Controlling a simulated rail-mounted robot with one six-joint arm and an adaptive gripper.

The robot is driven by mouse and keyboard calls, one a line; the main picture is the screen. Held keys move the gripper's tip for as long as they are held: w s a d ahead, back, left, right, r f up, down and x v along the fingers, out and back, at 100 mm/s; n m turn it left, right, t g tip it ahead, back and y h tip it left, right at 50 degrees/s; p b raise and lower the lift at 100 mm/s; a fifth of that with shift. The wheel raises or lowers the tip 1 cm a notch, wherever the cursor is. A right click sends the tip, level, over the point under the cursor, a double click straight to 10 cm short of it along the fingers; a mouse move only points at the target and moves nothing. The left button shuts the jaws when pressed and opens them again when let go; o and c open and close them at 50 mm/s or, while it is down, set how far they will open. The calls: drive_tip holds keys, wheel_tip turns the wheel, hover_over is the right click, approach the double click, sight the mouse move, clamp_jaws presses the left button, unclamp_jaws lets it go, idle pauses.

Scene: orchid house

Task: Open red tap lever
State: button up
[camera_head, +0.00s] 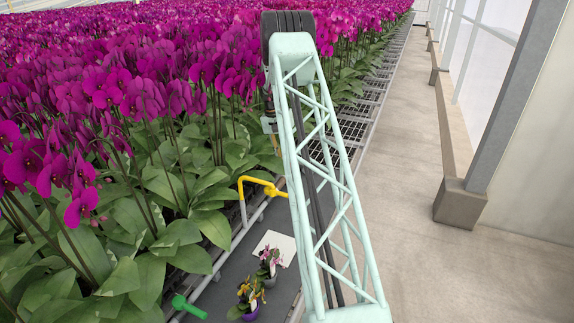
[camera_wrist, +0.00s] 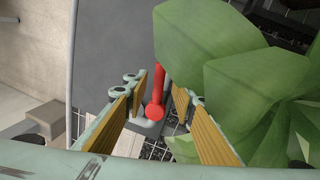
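The red tap lever (camera_wrist: 156,85) shows in the wrist view as a red bar with a round red end, between the two fingers of my gripper (camera_wrist: 160,105). The fingers are apart, with yellow ribbed inner pads, and a gap shows on each side of the lever. Whether either pad touches it cannot be told. A grey fitting (camera_wrist: 146,127) shows by the lever's round end. In the head view my pale green lattice arm hides the red lever, and my fingertips are not clear there.
Large green leaves (camera_wrist: 240,80) crowd the lever's right side in the wrist view. The aisle (camera_head: 415,200) is clear.

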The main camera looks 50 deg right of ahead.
wheel_tip(320, 180, up, 10)
drive_tip(key=w, duration=0.2)
drive_tip(key=shift+a+r, duration=0.2)
drive_tip(key=shift+a, duration=0.15)
idle(0.7)
